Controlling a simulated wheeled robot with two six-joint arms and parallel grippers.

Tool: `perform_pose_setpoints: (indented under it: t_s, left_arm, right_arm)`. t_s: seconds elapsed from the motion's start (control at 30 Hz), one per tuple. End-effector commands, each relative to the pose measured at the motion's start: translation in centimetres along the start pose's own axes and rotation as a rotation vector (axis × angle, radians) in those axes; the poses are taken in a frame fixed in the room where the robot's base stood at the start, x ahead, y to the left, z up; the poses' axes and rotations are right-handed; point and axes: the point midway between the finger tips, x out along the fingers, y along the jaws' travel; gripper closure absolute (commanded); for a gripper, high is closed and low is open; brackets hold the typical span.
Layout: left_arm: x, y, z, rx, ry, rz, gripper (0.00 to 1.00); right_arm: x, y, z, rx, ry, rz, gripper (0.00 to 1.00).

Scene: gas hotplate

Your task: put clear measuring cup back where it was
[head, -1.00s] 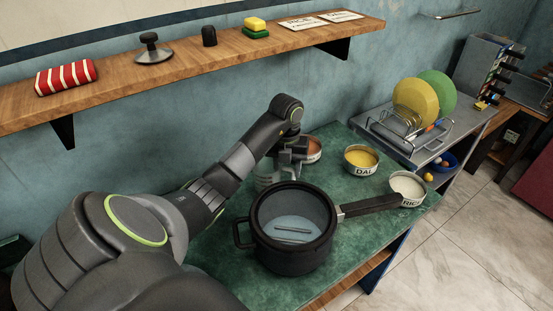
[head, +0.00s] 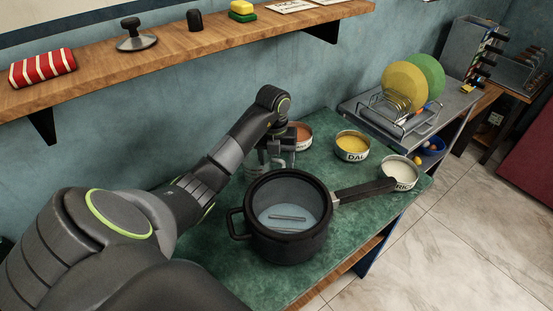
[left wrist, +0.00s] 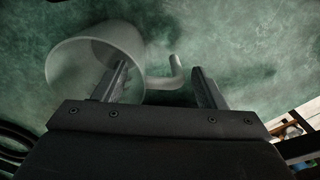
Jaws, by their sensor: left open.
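The clear measuring cup (head: 253,168) stands on the green counter behind the pot, partly hidden by my left gripper and the pot. My left gripper (head: 281,160) is open just beside the cup. In the left wrist view its fingers (left wrist: 158,82) stand on either side of the handle, with gaps showing. Whether a finger touches the cup I cannot tell. My right gripper is not in view.
A dark pot (head: 288,247) with liquid and a stick-like item in it stands right in front, its handle pointing right. Bowls of orange food (head: 304,130), dal (head: 352,147) and rice (head: 398,172) stand behind and to the right. A wooden shelf (head: 90,88) hangs above.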

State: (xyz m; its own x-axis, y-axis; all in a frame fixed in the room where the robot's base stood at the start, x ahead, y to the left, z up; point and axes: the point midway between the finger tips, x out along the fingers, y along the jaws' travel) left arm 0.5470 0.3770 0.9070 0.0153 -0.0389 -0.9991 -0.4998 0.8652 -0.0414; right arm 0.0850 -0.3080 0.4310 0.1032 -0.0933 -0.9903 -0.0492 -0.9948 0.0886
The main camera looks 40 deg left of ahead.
Motion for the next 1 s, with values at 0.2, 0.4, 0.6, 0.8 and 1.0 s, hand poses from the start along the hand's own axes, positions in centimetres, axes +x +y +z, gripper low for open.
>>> perform_pose_setpoints:
  t_s: [0.2, 0.4, 0.6, 0.8, 1.0]
  left_arm:
    - [-1.9, 0.0, 0.1, 0.000, -0.002, 0.001, 0.35]
    - [-4.7, -0.1, 0.0, 0.001, -0.001, -0.001, 0.35]
    - [-7.0, -0.1, 0.0, 0.000, 0.000, 0.000, 0.35]
    - [-8.0, 0.0, 0.0, 0.000, 0.000, 0.000, 0.35]
    - [-7.9, 0.0, 0.0, 0.000, 0.000, 0.000, 0.35]
  right_arm:
    - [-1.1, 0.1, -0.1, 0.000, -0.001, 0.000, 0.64]
    - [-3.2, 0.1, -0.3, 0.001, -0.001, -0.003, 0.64]
    - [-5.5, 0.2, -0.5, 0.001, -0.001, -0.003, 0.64]
    - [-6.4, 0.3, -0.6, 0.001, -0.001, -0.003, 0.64]
    - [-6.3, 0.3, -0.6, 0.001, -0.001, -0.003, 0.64]
